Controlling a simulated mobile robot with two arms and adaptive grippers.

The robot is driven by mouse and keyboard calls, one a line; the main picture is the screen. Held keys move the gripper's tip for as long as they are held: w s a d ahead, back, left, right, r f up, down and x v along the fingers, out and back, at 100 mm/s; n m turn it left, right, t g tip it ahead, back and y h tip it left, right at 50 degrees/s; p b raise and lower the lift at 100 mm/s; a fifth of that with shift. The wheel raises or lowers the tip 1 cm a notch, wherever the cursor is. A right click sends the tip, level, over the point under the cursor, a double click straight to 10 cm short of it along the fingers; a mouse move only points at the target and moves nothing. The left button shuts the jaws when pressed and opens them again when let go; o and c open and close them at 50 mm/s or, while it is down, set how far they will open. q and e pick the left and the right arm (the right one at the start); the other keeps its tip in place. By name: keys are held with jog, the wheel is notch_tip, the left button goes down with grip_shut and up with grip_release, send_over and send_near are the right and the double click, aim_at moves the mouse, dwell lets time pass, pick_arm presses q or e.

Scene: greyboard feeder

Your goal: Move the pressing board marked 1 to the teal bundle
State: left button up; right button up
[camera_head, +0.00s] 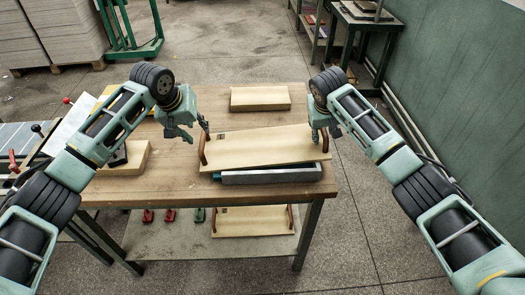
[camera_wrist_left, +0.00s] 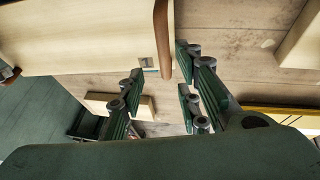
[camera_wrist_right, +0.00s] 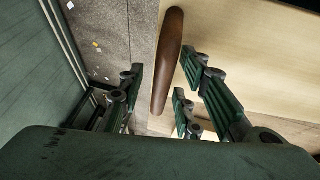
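A pale pressing board (camera_head: 262,147) with an upright brown handle at each end lies on a grey bundle (camera_head: 270,175) near the table's front right, slightly askew to it. A bit of teal shows at the bundle's left end. Neither clearly touches.
A plain pale block (camera_head: 260,98) lies at the table's back. Another pale block (camera_head: 126,158) is at the left with a dark item on it. A second handled board (camera_head: 252,222) and red and green items lie on the lower shelf (camera_head: 150,242). The table's middle is clear.

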jog(key=shift+r, duration=0.1)
pick_arm(q)
jog(key=v, duration=0.7)
jog(key=shift+r, duration=0.35)
pick_arm(e)
jog(key=v, duration=1.2)
pick_arm(q)
jog(key=shift+s, duration=0.15)
